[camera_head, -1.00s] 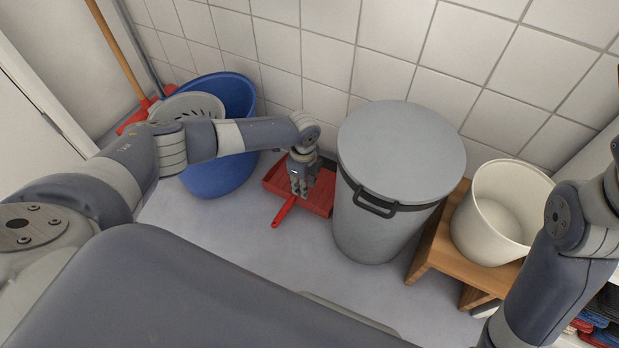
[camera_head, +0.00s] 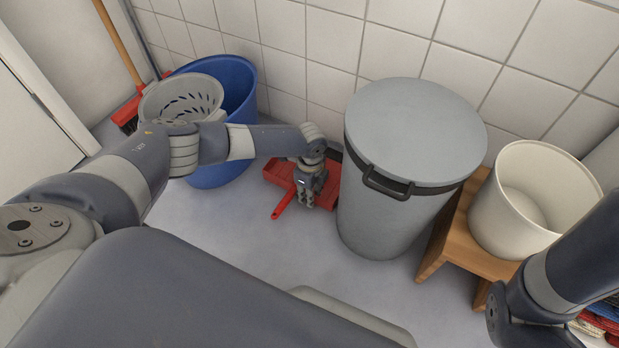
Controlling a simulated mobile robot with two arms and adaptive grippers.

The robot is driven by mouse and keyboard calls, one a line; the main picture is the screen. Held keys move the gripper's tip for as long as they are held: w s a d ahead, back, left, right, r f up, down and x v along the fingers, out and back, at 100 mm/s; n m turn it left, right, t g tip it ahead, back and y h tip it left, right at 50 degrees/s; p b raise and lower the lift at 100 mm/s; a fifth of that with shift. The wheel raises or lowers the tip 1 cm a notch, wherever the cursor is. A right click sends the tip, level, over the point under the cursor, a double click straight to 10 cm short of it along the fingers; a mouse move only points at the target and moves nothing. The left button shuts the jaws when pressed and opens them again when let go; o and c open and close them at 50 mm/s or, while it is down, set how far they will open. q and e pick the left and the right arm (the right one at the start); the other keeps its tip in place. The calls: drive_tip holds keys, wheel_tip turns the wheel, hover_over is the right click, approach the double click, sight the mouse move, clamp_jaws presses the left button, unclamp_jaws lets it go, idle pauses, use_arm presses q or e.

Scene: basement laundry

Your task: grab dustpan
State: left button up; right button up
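The red dustpan (camera_head: 280,171) lies on the floor against the tiled wall, between the blue bucket and the grey bin. Its red handle (camera_head: 283,205) points toward me and slightly left. My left gripper (camera_head: 305,201) points down over the right part of the dustpan, to the right of the handle, and hides part of the pan. I cannot tell whether it touches the pan, and its fingers are too small to tell open from shut. My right arm comes in at the lower right; its gripper is out of the picture.
A grey lidded bin (camera_head: 385,215) stands close right of the dustpan. A blue bucket (camera_head: 238,90) with a grey strainer (camera_head: 180,96) stands left. A white bucket (camera_head: 535,200) sits on a wooden stool (camera_head: 448,240). A broom (camera_head: 121,45) leans at the left. Floor in front is clear.

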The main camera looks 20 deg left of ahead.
use_arm(q)
drive_tip(key=shift+f, duration=0.1)
clamp_jaws()
idle(0.4)
